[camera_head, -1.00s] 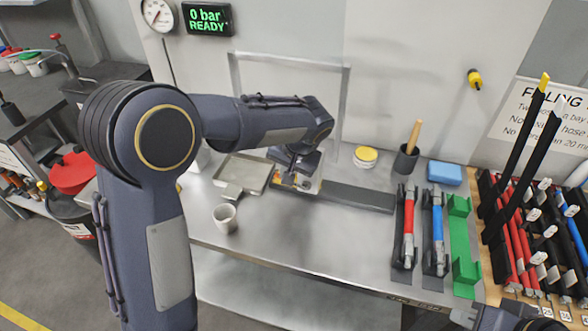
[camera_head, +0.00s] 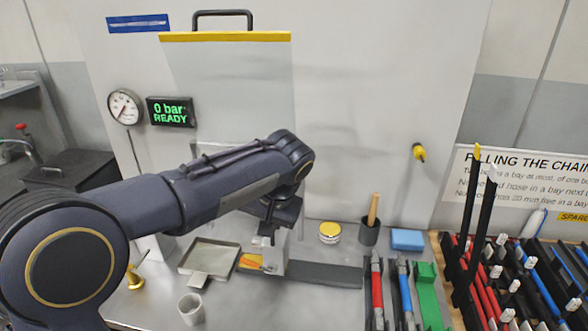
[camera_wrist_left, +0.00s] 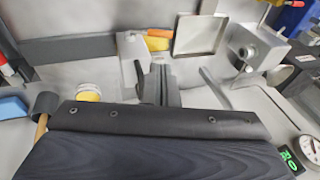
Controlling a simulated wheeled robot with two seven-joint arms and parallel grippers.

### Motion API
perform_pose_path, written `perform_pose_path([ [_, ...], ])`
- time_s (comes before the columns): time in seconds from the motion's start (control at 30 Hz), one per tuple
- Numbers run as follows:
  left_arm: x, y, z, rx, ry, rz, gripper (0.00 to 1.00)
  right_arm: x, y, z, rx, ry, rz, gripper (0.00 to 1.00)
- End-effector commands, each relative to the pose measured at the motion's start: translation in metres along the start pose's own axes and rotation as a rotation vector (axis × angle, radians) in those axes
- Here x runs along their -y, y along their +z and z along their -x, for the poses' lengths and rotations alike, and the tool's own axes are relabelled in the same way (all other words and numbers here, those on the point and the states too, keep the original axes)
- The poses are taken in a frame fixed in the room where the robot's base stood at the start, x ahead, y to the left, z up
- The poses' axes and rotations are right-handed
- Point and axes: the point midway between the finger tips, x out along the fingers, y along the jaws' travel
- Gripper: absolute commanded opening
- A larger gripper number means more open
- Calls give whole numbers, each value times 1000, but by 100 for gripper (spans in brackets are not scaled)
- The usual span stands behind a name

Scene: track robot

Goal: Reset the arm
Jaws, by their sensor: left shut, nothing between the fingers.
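My left arm (camera_head: 235,190) comes in from the left across the back of the bench in the head view. In the left wrist view the dark fingers (camera_wrist_left: 158,84) are together, in front of the grey block (camera_wrist_left: 133,60). I cannot tell how far above the bench they are. My right gripper is out of view.
A metal tray (camera_head: 209,257) and a cup (camera_head: 191,308) stand left of the gripper. A yellow-lidded tin (camera_head: 329,232), dark pot (camera_head: 368,232), blue sponge (camera_head: 407,240) and red, blue and green holders stand right. A clear panel (camera_head: 228,85) hangs above. The display (camera_head: 170,112) reads "0 bar READY".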

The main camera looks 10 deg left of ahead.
Motion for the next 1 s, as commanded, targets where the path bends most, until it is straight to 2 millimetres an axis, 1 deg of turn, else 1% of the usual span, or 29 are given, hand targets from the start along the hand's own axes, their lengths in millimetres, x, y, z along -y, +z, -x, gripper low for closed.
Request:
perform_pose_path([
  [0.07,9,8,-1,6,28,8,0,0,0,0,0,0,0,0],
  [0.17,30,32,-3,17,108,27,0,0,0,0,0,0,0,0],
  [0.2,40,46,-4,18,154,38,0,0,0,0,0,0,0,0],
  [0.27,53,72,-6,16,230,57,0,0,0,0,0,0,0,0],
  [0.3,60,91,-7,9,281,72,0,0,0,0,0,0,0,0],
  [0.33,64,105,-7,2,318,84,0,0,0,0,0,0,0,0],
  [0.37,68,119,-7,-9,354,97,0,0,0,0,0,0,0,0],
  [0.4,70,137,-8,-25,398,114,0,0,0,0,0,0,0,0],
  [0.47,72,164,-8,-55,458,143,0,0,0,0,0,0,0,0],
  [0.5,71,182,-9,-78,494,163,0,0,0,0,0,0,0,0],
  [0.6,64,219,-12,-139,561,216,0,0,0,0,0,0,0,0],
  [0.63,61,228,-13,-156,576,231,0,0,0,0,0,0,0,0],
  [0.7,54,246,-16,-195,602,261,0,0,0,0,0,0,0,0],
  [0.8,45,262,-21,-236,623,295,0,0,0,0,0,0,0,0],
  [0.9,39,270,-24,-258,631,311,0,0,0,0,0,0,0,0],
  [1.0,38,272,-25,-264,633,316,0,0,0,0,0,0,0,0],
])
